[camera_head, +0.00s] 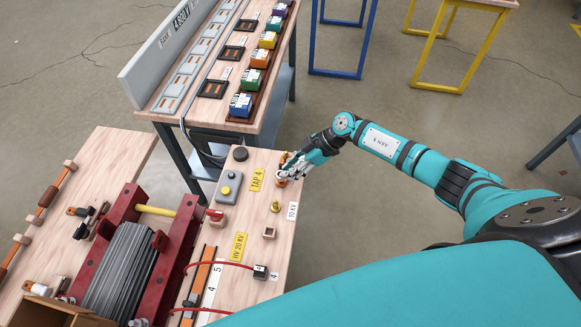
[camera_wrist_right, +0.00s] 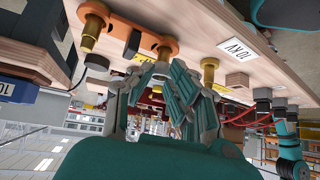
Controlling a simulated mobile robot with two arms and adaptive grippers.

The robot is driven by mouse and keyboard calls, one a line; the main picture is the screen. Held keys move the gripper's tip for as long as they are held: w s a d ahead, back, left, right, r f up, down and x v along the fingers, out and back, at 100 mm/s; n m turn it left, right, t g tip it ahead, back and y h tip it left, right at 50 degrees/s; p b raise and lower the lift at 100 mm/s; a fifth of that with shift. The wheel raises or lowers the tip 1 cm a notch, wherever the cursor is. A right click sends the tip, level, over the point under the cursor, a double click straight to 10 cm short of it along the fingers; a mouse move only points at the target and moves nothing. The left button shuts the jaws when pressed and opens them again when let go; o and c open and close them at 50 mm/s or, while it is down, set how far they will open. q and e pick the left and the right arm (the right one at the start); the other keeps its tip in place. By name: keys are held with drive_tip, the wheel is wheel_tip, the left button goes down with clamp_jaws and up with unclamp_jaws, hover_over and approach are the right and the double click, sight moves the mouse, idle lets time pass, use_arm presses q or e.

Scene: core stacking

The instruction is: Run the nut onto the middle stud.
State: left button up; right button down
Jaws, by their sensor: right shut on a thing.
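My right gripper (camera_head: 291,168) is at the far end of the wooden bench top, over an orange link bar (camera_head: 281,181). In the right wrist view its fingers (camera_wrist_right: 158,80) are closed around a small brass nut (camera_wrist_right: 162,69), partly hidden by the fingertips. The nut lines up with the middle stud (camera_wrist_right: 165,49), which passes through one end of the orange bar (camera_wrist_right: 130,30). I cannot tell how far it is threaded. A third stud (camera_wrist_right: 208,70) stands clear of the bar. My left gripper is not in view.
A grey box with a yellow button (camera_head: 228,188) and a black knob (camera_head: 240,153) stand beside the studs. A small square holder (camera_head: 268,232) and a red cable (camera_head: 222,264) are nearer. A red-framed transformer (camera_head: 130,250) is at left. Open floor lies to the right.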

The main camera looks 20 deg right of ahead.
drive_tip(key=shift+f+b, duration=0.5)
drive_tip(key=shift+f, duration=0.45)
drive_tip(key=c, duration=1.1)
unclamp_jaws()
drive_tip(key=shift+c, duration=0.2)
drive_tip(key=v, duration=1.2)
